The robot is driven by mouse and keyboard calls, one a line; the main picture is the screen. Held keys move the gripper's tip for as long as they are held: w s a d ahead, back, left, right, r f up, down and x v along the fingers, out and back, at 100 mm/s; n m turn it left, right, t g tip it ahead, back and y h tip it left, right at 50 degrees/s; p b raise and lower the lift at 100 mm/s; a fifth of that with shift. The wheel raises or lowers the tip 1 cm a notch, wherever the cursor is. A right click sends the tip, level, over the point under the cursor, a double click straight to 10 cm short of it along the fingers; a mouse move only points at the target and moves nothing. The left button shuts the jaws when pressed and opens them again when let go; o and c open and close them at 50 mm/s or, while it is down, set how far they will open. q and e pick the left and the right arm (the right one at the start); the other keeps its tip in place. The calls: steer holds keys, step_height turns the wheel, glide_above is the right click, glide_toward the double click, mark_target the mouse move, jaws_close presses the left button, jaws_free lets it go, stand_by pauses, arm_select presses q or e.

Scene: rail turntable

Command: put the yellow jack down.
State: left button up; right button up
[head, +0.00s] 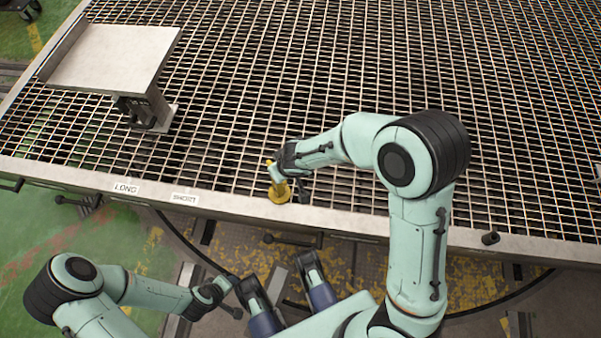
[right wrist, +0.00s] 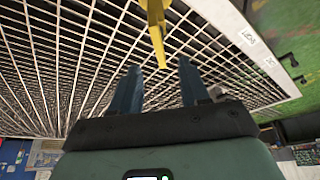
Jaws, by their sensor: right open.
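The yellow jack (head: 280,194) stands on the grating close to the front edge of the platform in the head view, its round base down. My right gripper (head: 287,178) is at the jack and partly hides it. In the right wrist view, the jack (right wrist: 155,30) shows as a yellow post just beyond the tips of my right gripper (right wrist: 158,75). Its two blue fingers are apart, with a gap on both sides of the post. My left gripper (head: 228,292) is low in the head view, in front of the platform, and its finger opening is too small to tell.
The grated platform (head: 330,217) fills most of the head view. A grey plate on a bracket (head: 115,58) stands at its left. Labels LONG (head: 126,189) and SHORT (head: 184,198) are on the front rim. The grating right of my right arm is clear.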

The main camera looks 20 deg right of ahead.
steer(key=s+d+f+m+g+y, duration=0.1)
steer(key=s+f+m, duration=0.6)
steer(key=s+f, duration=1.2)
step_height(320, 180, down, 2)
steer(key=shift+s+d+f+g+y, duration=0.2)
steer(key=shift+d+f+g+y, duration=0.1)
steer(key=shift+d+g, duration=0.6)
arm_select(q)
steer(key=s+d+r+g+p, duration=0.1)
steer(key=s+r+p, duration=0.2)
steer(key=r+p, duration=0.6)
steer(key=s+d+r+g+h+p, duration=0.1)
steer(key=s+d+r+g+p, duration=0.1)
steer(key=r+p, duration=0.7)
steer(key=shift+s+d+r+m, duration=0.15)
steer(key=shift+s+m, duration=0.15)
steer(key=shift+s, duration=0.45)
arm_select(e)
steer(key=s+a+r+g, duration=0.1)
steer(key=s+r, duration=0.2)
steer(key=r, duration=0.6)
steer(key=s+a+r+g+y, duration=0.1)
steer(key=s+a+r, duration=0.1)
steer(key=r, duration=0.7)
steer(key=shift+s+a+r+n+g, duration=0.15)
steer(key=shift+s+r+n+g, duration=0.2)
steer(key=shift+s, duration=0.35)
